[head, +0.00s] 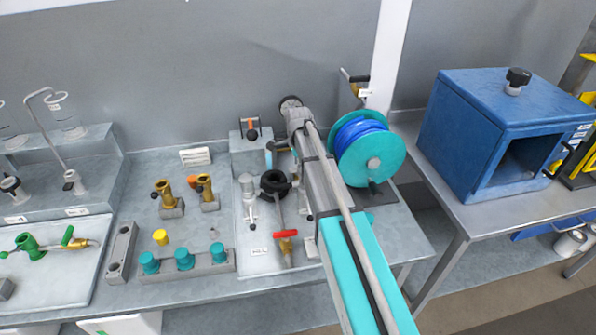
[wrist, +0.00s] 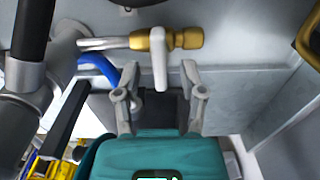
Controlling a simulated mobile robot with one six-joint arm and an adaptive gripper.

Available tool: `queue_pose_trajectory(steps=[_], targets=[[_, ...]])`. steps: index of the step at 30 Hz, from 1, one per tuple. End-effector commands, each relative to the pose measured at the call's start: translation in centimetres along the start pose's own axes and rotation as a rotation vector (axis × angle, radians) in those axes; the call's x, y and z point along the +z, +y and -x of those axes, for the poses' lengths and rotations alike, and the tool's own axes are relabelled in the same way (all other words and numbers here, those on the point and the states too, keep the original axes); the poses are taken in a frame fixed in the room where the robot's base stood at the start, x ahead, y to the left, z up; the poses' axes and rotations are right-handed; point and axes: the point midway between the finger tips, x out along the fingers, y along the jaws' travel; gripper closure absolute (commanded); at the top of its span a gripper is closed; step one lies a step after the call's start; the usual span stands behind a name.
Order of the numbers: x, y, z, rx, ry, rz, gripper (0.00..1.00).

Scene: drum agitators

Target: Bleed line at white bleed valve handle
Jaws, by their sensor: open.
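In the wrist view, the white bleed valve handle (wrist: 159,57) hangs from a brass valve (wrist: 163,39) on a metal pipe, upper middle of the picture. My gripper (wrist: 161,68) is open and empty, with its two grey fingers pointing up towards the valve. The handle appears between the two fingertips, with a gap on each side. I cannot tell how far the handle is from the fingers in depth. In the head view my arm hides my fingers, and I cannot make out the white handle for sure.
A blue hose (wrist: 103,68) curves left of the handle. In the head view, a teal reel (head: 348,150) stands close right of my arm. Brass fittings (head: 205,190), teal knobs (head: 184,258) and a red-handled valve (head: 285,238) are to the left. A blue box (head: 475,140) stands right.

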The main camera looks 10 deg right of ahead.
Motion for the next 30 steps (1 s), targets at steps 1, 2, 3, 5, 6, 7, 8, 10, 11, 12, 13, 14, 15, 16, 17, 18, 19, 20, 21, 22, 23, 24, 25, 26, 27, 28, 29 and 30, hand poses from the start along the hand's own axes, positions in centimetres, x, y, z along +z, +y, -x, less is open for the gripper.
queue_pose_trajectory(steps=[1, 2, 3, 5, 6, 7, 8, 10, 11, 12, 13, 14, 15, 16, 17, 18, 19, 20, 21, 22, 23, 24, 25, 26, 27, 28, 29, 30], targets=[[0.0, 0.0, -0.52, 0.0, 0.0, 0.0, 0.47], [0.0, 0.0, -0.62, 0.0, 0.0, 0.0, 0.47], [0.0, 0.0, -0.73, 0.0, 0.0, 0.0, 0.47], [0.0, 0.0, -0.86, 0.0, 0.0, 0.0, 0.47], [0.0, 0.0, -0.91, 0.0, 0.0, 0.0, 0.47], [0.0, 0.0, -0.94, 0.0, 0.0, 0.0, 0.47], [0.0, 0.0, -0.96, 0.0, 0.0, 0.0, 0.47], [0.0, 0.0, -0.97, 0.0, 0.0, 0.0, 0.47], [0.0, 0.0, -0.96, 0.0, 0.0, 0.0, 0.47], [0.0, 0.0, -0.95, 0.0, 0.0, 0.0, 0.47], [0.0, 0.0, -0.95, 0.0, 0.0, 0.0, 0.47], [0.0, 0.0, -0.94, 0.0, 0.0, 0.0, 0.47], [0.0, 0.0, -0.93, 0.0, 0.0, 0.0, 0.47], [0.0, 0.0, -0.93, 0.0, 0.0, 0.0, 0.47], [0.0, 0.0, -0.93, 0.0, 0.0, 0.0, 0.47], [0.0, 0.0, -0.93, 0.0, 0.0, 0.0, 0.49], [0.0, 0.0, -0.93, 0.0, 0.0, 0.0, 0.55], [0.0, 0.0, -0.93, 0.0, 0.0, 0.0, 0.6], [0.0, 0.0, -0.93, 0.0, 0.0, 0.0, 0.68], [0.0, 0.0, -0.93, 0.0, 0.0, 0.0, 0.73], [0.0, 0.0, -0.93, 0.0, 0.0, 0.0, 0.79], [0.0, 0.0, -0.93, 0.0, 0.0, 0.0, 0.86], [0.0, 0.0, -0.94, 0.0, 0.0, 0.0, 0.92], [0.0, 0.0, -0.94, 0.0, 0.0, 0.0, 0.97], [0.0, 0.0, -0.94, 0.0, 0.0, 0.0, 1.0], [0.0, 0.0, -0.94, 0.0, 0.0, 0.0, 1.0], [0.0, 0.0, -0.94, 0.0, 0.0, 0.0, 1.0], [0.0, 0.0, -0.94, 0.0, 0.0, 0.0, 1.0]])
